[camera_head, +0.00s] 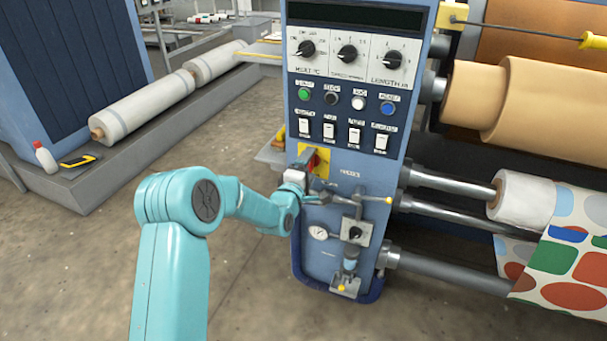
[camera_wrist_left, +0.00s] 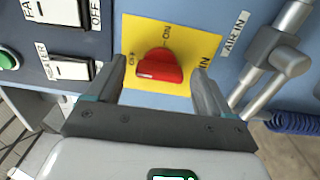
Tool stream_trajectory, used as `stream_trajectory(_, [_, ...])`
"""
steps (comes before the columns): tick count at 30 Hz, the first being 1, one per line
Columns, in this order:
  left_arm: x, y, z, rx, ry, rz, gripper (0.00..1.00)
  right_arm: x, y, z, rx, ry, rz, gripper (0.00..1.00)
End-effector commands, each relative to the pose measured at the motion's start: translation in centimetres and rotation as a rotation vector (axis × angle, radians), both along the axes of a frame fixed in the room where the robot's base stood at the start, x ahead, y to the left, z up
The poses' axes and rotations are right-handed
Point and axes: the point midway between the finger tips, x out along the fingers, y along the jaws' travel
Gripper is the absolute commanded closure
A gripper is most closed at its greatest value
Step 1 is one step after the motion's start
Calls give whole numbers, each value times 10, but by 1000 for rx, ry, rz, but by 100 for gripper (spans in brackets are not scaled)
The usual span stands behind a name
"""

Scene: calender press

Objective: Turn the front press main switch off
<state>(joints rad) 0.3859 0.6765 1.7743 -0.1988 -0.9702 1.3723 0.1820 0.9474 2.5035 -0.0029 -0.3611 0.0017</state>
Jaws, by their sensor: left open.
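The main switch is a red rotary knob (camera_wrist_left: 158,66) on a yellow plate (camera_wrist_left: 205,45) low on the blue press panel. In the head view the yellow plate (camera_head: 321,157) shows, with the red knob (camera_head: 314,161) partly covered by my gripper. My left gripper (camera_head: 308,160) is at the switch. In the left wrist view my left gripper (camera_wrist_left: 158,78) is open, with one finger on each side of the knob and visible gaps to it. ON and OFF marks show on the plate, seen rotated. My right gripper is not in view.
White rocker switches (camera_head: 329,131) sit just above the yellow plate. An air valve with pipes (camera_head: 352,231) and a gauge (camera_head: 318,233) are below and right. Rollers with patterned fabric (camera_head: 560,262) are at the right.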

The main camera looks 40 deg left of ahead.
Motion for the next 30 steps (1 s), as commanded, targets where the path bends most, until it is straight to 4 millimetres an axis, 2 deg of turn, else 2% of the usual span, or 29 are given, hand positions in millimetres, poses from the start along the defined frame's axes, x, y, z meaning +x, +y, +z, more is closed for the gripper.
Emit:
stream_trajectory(5, [-22,-5,2,-1,3,0,19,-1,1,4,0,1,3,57])
stream_trajectory(15, [-107,-25,1,-2,4,1,19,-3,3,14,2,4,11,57])
stream_trajectory(19, [-133,-32,0,-3,4,1,19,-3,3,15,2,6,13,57])
stream_trajectory(24, [-153,-37,0,-1,3,-1,19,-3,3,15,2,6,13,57])
stream_trajectory(30, [-158,-38,0,0,1,0,19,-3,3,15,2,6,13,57])
